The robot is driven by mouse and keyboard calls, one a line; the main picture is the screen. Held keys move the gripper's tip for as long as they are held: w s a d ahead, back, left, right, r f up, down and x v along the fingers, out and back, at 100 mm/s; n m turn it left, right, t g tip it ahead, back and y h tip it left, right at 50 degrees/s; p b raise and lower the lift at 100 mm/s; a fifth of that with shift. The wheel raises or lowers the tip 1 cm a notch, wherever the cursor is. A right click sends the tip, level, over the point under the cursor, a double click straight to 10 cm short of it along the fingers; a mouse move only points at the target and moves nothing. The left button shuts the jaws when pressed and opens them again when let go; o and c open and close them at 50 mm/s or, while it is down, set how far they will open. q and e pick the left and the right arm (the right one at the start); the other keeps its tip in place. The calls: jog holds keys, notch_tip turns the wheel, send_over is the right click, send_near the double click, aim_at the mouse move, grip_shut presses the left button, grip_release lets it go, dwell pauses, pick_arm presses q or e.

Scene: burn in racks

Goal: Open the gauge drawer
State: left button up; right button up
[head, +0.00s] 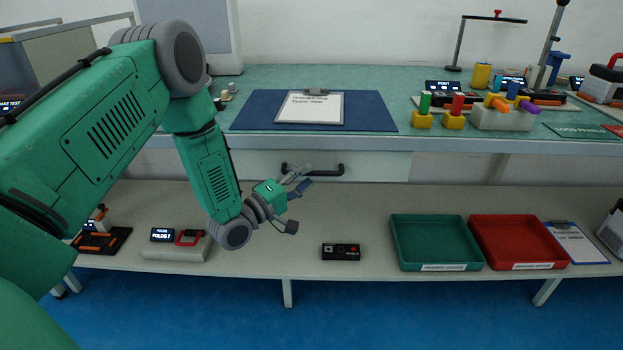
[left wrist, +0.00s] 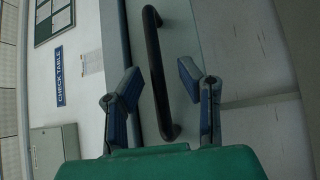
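The gauge drawer (head: 380,166) is a pale front under the green-topped bench, and it looks closed. Its black bar handle (head: 313,171) runs level across the front. My left gripper (head: 298,203) is open and empty, just in front of and slightly below the handle in the head view. In the left wrist view, the handle (left wrist: 155,75) shows between the two spread fingers of the gripper (left wrist: 160,88), beyond them. I see no clear contact between fingers and handle. The drawer's inside is hidden. My right gripper is not in view.
A clipboard (head: 310,107) lies on a blue mat (head: 375,112) above the drawer. On the lower shelf (head: 280,262) are a small black device (head: 341,252), a green tray (head: 397,240) and a red tray (head: 550,245). The space before the drawer is clear.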

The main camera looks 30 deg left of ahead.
pick_arm(q)
jog(key=shift+w, duration=0.75)
jog(key=shift+w+r, duration=0.1)
jog(key=shift+w, duration=0.05)
jog(key=shift+d+r, duration=0.15)
jog(key=shift+d, duration=0.35)
jog(key=shift+a, duration=0.1)
grip_shut()
jog(key=shift+a, duration=0.1)
